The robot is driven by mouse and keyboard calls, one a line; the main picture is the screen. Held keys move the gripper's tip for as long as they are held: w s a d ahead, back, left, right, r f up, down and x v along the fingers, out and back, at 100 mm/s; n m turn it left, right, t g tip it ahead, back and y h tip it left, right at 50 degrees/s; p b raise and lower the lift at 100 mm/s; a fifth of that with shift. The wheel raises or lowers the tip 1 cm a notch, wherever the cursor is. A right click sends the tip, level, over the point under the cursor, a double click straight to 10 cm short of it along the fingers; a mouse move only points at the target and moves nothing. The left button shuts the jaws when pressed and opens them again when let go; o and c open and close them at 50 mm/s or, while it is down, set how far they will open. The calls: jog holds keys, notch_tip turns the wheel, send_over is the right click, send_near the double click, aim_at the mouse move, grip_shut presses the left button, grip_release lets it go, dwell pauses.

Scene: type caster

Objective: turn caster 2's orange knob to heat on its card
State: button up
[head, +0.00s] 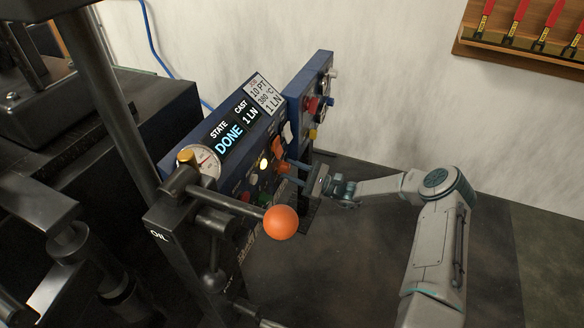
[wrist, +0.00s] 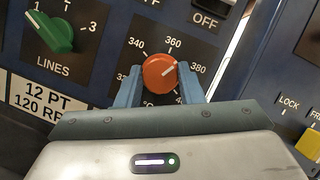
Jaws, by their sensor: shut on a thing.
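The orange knob (wrist: 160,72) sits on a dark dial plate marked 340, 360 and 380 in the wrist view. Its white pointer line aims up and right, between 360 and 380. My gripper (wrist: 159,80) is shut on this knob, one blue-grey finger on each side. In the head view my gripper (head: 293,170) reaches the panel from the right, and the fingers partly hide the knob. The white job card (head: 265,94) on top of the caster reads 10 PT, 380 °C, 1 LN. No caster number is readable.
A green LINES knob (wrist: 52,33) sits left of the orange one, above a 12 PT label (wrist: 38,98). A yellow knob (wrist: 309,143) is on the panel at right. A lever with an orange ball (head: 281,222) juts out in front. The display (head: 229,139) reads DONE.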

jog(key=m+t+p, duration=0.1)
jog(key=m+t, duration=0.1)
jog(key=m, duration=0.2)
jog(key=m+t+p, duration=0.2)
jog(key=m, duration=0.2)
jog(key=shift+h, duration=0.3)
jog(key=shift+m+t, duration=0.3)
jog(key=shift+m, duration=0.1)
jog(key=o, duration=1)
jog(key=shift+s, duration=0.1)
jog(key=v, duration=1.4)
jog(key=shift+p, duration=0.3)
jog(key=shift+a+r, duration=0.1)
jog(key=shift+r, duration=0.05)
